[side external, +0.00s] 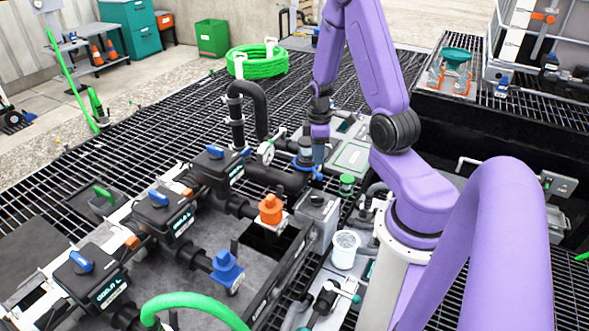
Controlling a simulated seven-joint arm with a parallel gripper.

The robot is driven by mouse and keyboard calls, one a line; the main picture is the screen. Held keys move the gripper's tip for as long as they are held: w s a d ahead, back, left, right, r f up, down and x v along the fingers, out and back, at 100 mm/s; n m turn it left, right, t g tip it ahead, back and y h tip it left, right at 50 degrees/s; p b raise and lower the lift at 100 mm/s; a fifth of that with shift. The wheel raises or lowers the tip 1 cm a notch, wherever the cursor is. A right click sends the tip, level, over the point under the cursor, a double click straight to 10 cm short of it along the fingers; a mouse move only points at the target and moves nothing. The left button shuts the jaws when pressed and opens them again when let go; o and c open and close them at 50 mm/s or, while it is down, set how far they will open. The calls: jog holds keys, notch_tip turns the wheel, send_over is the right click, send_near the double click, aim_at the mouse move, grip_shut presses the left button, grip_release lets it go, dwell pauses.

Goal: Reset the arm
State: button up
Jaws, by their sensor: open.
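My purple arm rises from a white pedestal and bends over the manifold. My gripper (317,153) points down in the middle of the view, just above and beside a dark pipe fitting with a blue handle (309,173). Its fingers are small here and partly lost against the dark pipework. It is open, and no held object shows. I cannot tell whether it touches the fitting.
Black valve boxes with blue handles (163,211) stand at left. An orange cap fitting (271,209), a blue fitting (227,268) and a white cup (345,249) are in front. A bent black pipe (252,91) rises left of my gripper. Open grating lies behind.

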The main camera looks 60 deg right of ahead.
jog(key=a+r+n, duration=0.2)
jog(key=a+r, duration=0.3)
jog(key=a, duration=0.4)
jog(key=a+r+n, duration=0.1)
jog(key=a+r, duration=0.3)
jog(key=a, duration=0.6)
jog(key=s+a+r+n, duration=0.1)
jog(key=s+a+r, duration=0.3)
jog(key=s, duration=0.4)
jog(key=s+a+r+n, duration=0.2)
jog(key=s+a+r, duration=0.1)
jog(key=s+a, duration=0.2)
jog(key=s, duration=0.2)
jog(key=shift+s+r, duration=0.35)
